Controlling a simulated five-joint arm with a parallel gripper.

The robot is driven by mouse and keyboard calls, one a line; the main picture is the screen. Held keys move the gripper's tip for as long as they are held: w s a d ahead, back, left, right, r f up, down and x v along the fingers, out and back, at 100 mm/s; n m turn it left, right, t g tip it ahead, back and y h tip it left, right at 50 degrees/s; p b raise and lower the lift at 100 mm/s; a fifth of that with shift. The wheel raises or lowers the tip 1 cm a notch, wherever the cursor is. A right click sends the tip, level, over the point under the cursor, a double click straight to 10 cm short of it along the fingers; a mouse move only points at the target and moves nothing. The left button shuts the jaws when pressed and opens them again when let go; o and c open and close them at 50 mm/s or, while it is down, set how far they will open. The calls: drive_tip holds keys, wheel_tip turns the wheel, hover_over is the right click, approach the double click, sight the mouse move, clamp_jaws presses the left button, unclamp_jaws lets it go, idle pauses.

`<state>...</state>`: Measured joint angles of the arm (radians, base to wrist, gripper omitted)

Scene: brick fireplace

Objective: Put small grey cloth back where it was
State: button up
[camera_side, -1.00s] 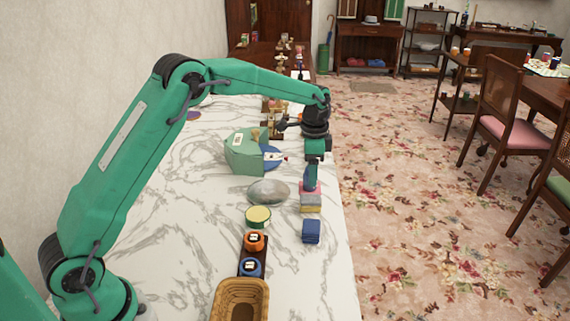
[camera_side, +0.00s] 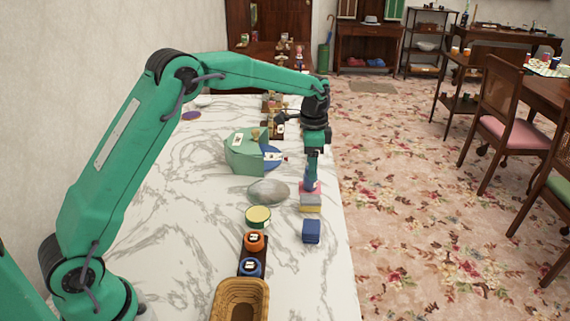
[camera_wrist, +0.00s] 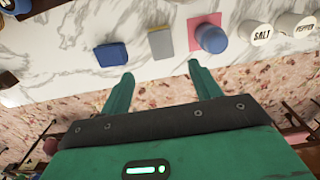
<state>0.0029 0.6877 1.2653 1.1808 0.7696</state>
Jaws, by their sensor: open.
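In the side view the grey cloth (camera_side: 310,199) shows between the pink cloth (camera_side: 304,188) and a yellow edge (camera_side: 310,209). My gripper (camera_wrist: 162,80) is open and empty, its two fingers apart, with the grey cloth beyond the gap between them. In the side view my gripper (camera_side: 314,145) hangs above the cloths' far end; its fingertips are hard to make out.
A folded blue cloth (camera_wrist: 110,54) lies left of the grey one. A blue cylinder (camera_wrist: 212,38) stands on the pink cloth to the right, near salt (camera_wrist: 256,32) and pepper (camera_wrist: 294,26) pots. A grey stone (camera_side: 268,191) and green box (camera_side: 243,155) stand left.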

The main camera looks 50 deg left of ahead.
drive_tip(key=s+r+n+t, duration=0.3)
drive_tip(key=s+r+n, duration=0.1)
drive_tip(key=s+r, duration=1.1)
drive_tip(key=s+f+n+t, duration=0.2)
drive_tip(key=s+f+n, duration=0.1)
drive_tip(key=s, duration=1.6)
drive_tip(key=shift+f+n, duration=0.2)
drive_tip(key=shift+n, duration=0.7)
